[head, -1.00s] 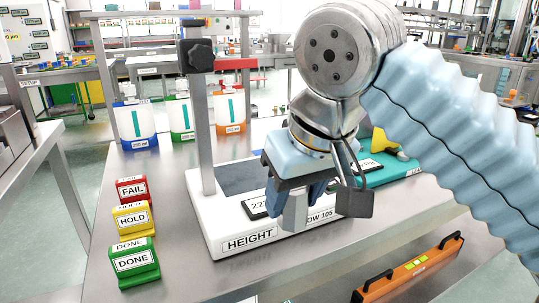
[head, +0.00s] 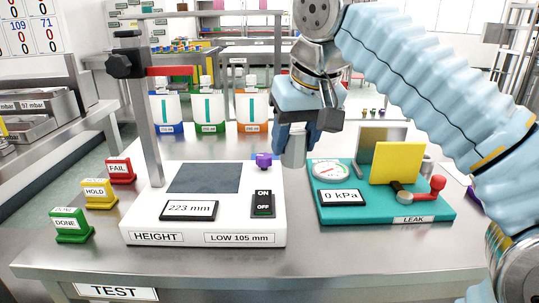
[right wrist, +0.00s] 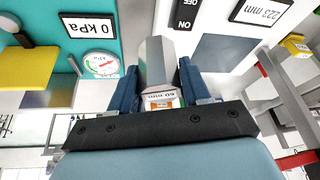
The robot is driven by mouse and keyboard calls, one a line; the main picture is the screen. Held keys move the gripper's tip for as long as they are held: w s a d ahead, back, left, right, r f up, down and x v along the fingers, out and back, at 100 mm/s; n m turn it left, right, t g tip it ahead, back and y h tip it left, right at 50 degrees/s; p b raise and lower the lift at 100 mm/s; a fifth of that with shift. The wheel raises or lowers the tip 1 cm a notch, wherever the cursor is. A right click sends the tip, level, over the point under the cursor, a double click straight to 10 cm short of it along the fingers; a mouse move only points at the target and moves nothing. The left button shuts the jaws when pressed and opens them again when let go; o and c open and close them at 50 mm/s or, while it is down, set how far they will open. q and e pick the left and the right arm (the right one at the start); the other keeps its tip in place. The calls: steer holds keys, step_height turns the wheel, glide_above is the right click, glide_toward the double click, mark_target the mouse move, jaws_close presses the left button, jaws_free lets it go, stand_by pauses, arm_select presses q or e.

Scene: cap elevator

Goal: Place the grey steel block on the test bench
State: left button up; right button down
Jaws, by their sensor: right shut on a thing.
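My right gripper (head: 296,138) is shut on the grey steel block (head: 294,152), a plain prism hanging upright below the fingers. In the right wrist view the block (right wrist: 157,58) sits between the two blue fingers (right wrist: 158,84), with a small "60 mm" label near them. The test bench (head: 200,259) is a steel table with a TEST sign on its front edge. The block appears over the strip between the white height gauge (head: 145,226) and the teal leak tester (head: 340,214). I cannot tell whether it touches the bench. My left gripper is not in view.
The height gauge has a dark plate, a post, a 223 mm display and an ON/OFF switch (head: 263,204). The leak tester carries a yellow plate and a red-handled clamp. FAIL, HOLD and DONE blocks (head: 70,225) stand at left. Bottles (head: 251,112) stand behind. The bench's front strip is clear.

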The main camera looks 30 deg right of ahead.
steer(key=w+a+p, duration=0.2)
steer(key=w+a, duration=0.1)
steer(key=w, duration=1.4)
steer(key=shift+n, duration=0.4)
steer(key=w+d+f, duration=0.2)
steer(key=d, duration=0.1)
steer(key=w+d+f, duration=0.3)
steer(key=d, duration=0.1)
steer(key=w+d+f, duration=0.2)
steer(key=d+f, duration=0.1)
steer(key=d, duration=0.1)
steer(key=shift+w+f+p, duration=0.1)
steer(key=shift+w+p, duration=0.1)
steer(key=shift+p, duration=0.2)
steer(key=shift+w+d+f, duration=0.25)
steer(key=shift+d+f, duration=0.05)
steer(key=shift+f, duration=0.25)
steer(key=f, duration=0.3)
steer(key=shift+w+d+f, duration=0.1)
steer(key=shift+w+d, duration=0.1)
steer(key=shift+d, duration=0.1)
steer(key=shift+f, duration=0.3)
steer(key=shift+f, duration=0.1)
